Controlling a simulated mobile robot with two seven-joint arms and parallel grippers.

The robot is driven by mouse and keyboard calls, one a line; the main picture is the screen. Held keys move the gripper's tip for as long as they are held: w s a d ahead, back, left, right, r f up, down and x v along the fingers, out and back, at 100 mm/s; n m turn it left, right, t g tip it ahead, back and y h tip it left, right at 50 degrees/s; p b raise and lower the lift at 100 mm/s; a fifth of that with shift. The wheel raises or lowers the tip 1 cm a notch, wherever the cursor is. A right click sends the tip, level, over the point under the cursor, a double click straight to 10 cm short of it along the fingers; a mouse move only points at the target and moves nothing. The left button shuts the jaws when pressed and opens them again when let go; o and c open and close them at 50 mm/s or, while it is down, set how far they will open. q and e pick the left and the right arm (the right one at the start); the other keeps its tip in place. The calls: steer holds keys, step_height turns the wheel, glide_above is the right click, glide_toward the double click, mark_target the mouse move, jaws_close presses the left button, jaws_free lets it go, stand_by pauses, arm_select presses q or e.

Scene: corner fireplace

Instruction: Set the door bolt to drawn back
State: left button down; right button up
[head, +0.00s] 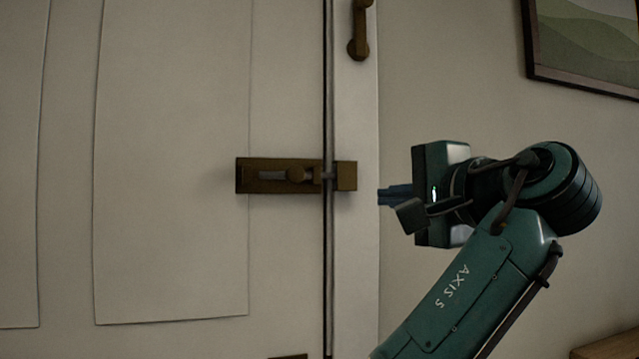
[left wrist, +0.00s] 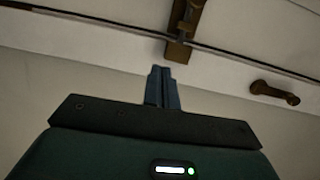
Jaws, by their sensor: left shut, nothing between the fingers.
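The door bolt (head: 297,174) is a dark brass slide bolt on the pale door. Its knob sits toward the right end of the backplate, and the rod spans the door gap to the brass keeper (head: 346,176) on the frame. My left gripper (head: 382,195) is shut and empty, its fingers pointing left, a little right of the keeper and apart from it in the head view. In the left wrist view the shut fingers (left wrist: 162,72) point up toward the keeper (left wrist: 178,51), with the bolt (left wrist: 187,18) partly cut off at the top. My right gripper is not in view.
A brass handle (head: 359,32) is fixed to the frame above the bolt; it also shows in the left wrist view (left wrist: 274,93). A framed picture (head: 590,45) hangs at upper right. A wooden surface (head: 610,347) shows at lower right. The door face left of the bolt is clear.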

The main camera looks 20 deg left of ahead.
arm_select(q)
steer(key=shift+n+y, duration=0.3)
steer(key=shift+y, duration=0.2)
steer(key=s+r, duration=0.2)
steer(key=r, duration=0.1)
steer(key=shift+s+d+r, duration=0.1)
steer(key=shift+s+d, duration=0.1)
steer(key=shift+s, duration=0.05)
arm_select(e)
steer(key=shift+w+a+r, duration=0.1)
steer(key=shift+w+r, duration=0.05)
arm_select(q)
steer(key=p, duration=0.2)
glide_toward(333, 175)
steer(key=x, duration=0.4)
steer(key=shift+s+a, duration=0.1)
steer(key=shift+a, duration=0.35)
steer(key=shift+s+a, duration=0.65)
steer(key=shift+a, duration=0.3)
steer(key=shift+s+a, duration=0.5)
steer(key=shift+a, duration=0.2)
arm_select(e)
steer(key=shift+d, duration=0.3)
